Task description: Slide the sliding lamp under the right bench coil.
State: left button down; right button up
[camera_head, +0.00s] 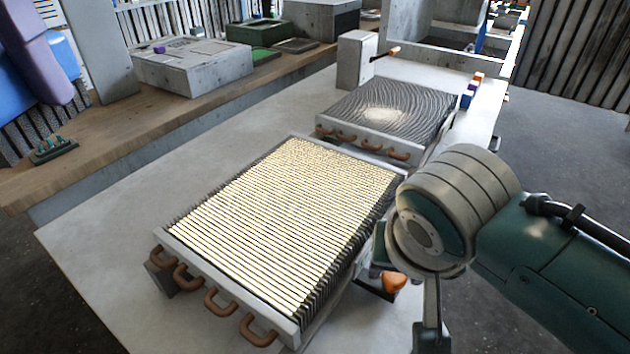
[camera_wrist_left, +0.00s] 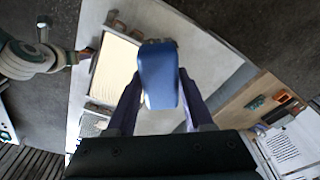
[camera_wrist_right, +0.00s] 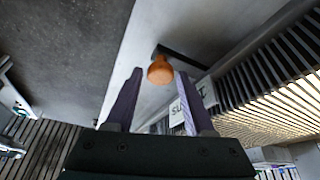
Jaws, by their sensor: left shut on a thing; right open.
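The near coil (camera_head: 290,215) is a wide finned block with copper bends, brightly lit across its fins. A farther coil (camera_head: 388,108) has wavy fins and one bright patch. An orange knob (camera_head: 393,282), probably the sliding lamp's handle, sticks out at the near coil's right side; the lamp's body is not clearly visible. In the right wrist view the knob (camera_wrist_right: 160,70) shows on a dark bar, between my right gripper's open fingertips (camera_wrist_right: 158,76); I cannot tell whether they touch it. My left gripper (camera_wrist_left: 158,82) is shut on a blue object (camera_wrist_left: 158,72), held up at the far left.
A grey box (camera_head: 355,60) with an orange-tipped lever stands behind the far coil. Small coloured blocks (camera_head: 470,92) lie at the table's right edge. A wooden bench (camera_head: 110,140) with a concrete box (camera_head: 195,66) runs along the left. The pale tabletop (camera_head: 95,220) left of the coil is clear.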

jog(key=shift+w+f, duration=0.1)
grip_shut()
dwell(0.4)
dwell(1.1)
